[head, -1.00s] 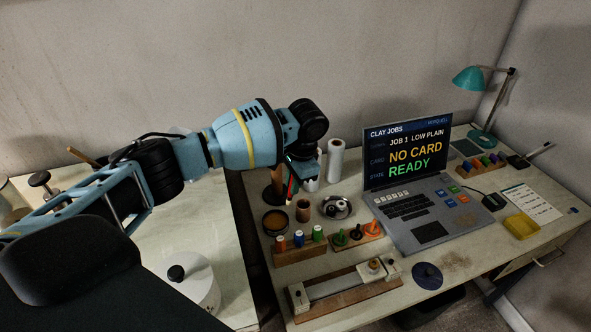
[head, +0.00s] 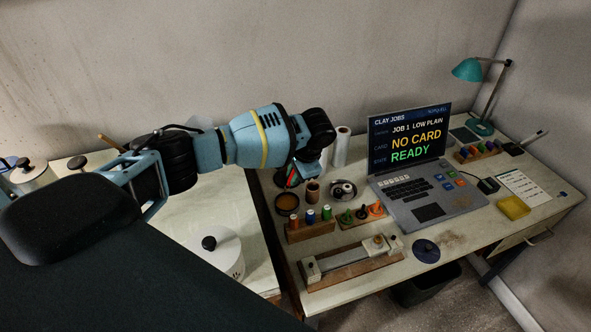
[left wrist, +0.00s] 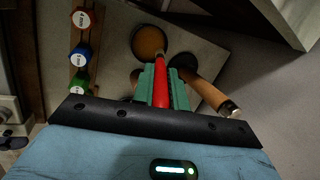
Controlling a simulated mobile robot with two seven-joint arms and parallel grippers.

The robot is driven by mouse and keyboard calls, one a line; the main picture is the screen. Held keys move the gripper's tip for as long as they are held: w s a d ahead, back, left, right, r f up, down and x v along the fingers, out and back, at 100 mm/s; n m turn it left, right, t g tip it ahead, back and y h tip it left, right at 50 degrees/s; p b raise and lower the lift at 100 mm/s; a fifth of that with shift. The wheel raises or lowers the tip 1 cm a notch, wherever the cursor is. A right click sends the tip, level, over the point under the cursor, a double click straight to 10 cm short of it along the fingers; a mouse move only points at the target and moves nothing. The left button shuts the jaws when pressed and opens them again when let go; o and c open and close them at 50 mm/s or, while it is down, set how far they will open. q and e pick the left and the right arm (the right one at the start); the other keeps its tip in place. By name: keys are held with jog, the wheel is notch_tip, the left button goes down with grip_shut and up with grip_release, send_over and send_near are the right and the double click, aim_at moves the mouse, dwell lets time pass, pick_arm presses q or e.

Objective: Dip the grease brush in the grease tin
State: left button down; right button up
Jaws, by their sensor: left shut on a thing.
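My left gripper (head: 291,179) is shut on the red handle of the grease brush (left wrist: 161,85), between green fingers in the left wrist view (left wrist: 164,88). The grease tin (head: 287,203) is a round dark tin on the desk with amber-brown contents. It also shows at the top of the left wrist view (left wrist: 149,41). The brush points toward the tin, and its far end overlaps the tin's near rim in that view. I cannot tell its height above the grease, and the bristles are not clear. My right gripper is not in view.
A laptop (head: 411,160) stands further right. A white lidded jar (head: 216,258) is on the left table.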

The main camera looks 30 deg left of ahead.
pick_arm(q)
notch_tip(320, 180, down, 4)
jog(key=shift+f+b, duration=0.1)
jog(key=shift+b, duration=0.7)
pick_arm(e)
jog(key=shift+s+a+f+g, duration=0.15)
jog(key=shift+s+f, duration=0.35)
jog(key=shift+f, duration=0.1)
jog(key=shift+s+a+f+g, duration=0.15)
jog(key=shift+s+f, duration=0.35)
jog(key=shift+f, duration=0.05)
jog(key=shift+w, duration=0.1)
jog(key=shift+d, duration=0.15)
pick_arm(q)
jog(key=shift+f, duration=0.45)
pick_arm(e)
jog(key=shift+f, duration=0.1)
pick_arm(q)
jog(key=shift+f, duration=0.15)
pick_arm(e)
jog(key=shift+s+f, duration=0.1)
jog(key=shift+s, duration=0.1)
pick_arm(q)
jog(key=shift+f, duration=0.1)
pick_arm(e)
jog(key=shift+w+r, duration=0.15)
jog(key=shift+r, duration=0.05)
pick_arm(q)
jog(key=shift+s+f, duration=0.15)
dwell(1.0)
